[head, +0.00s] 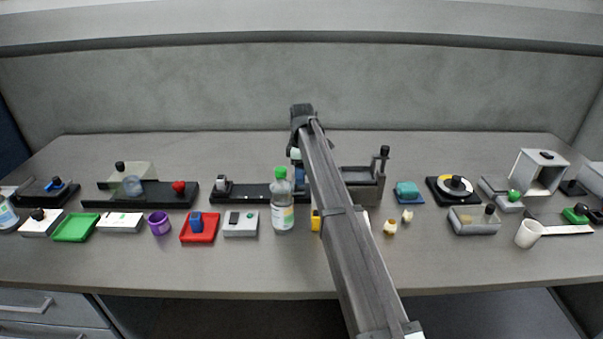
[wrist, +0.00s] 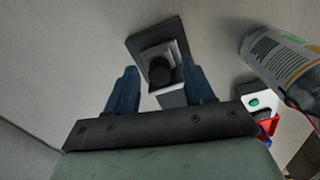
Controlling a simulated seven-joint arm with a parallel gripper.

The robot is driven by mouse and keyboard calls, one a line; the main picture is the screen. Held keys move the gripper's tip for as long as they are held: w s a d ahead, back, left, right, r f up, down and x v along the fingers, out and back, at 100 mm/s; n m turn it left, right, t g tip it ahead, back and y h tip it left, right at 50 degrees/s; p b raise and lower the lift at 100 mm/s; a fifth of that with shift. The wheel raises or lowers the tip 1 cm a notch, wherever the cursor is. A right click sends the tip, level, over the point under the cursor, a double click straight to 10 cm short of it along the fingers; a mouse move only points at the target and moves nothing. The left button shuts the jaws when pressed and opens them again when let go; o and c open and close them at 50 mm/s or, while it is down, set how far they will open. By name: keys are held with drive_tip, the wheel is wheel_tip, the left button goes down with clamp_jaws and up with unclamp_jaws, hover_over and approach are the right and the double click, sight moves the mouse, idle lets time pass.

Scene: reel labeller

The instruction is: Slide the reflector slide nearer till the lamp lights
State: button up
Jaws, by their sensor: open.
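A pale grey block with a black round knob (wrist: 160,71), likely the reflector slide, sits on a dark base (wrist: 142,42) in the wrist view. My gripper (wrist: 159,66) is open, with one blue finger on each side of the knob; whether they touch it I cannot tell. In the head view my gripper (head: 296,168) is low at the right end of a long black rail (head: 245,193). My arm and a bottle hide part of that area, and the knobbed block does not show clearly there. I cannot make out a lit lamp.
A green-capped bottle (head: 283,212) stands close in front of the rail; it also shows in the wrist view (wrist: 275,55). A grey box with a green dot (head: 240,224) and a red tray (head: 199,230) are left of it. A grey open fixture (head: 364,186) stands to the right.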

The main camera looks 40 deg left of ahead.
clamp_jaws()
idle(0.5)
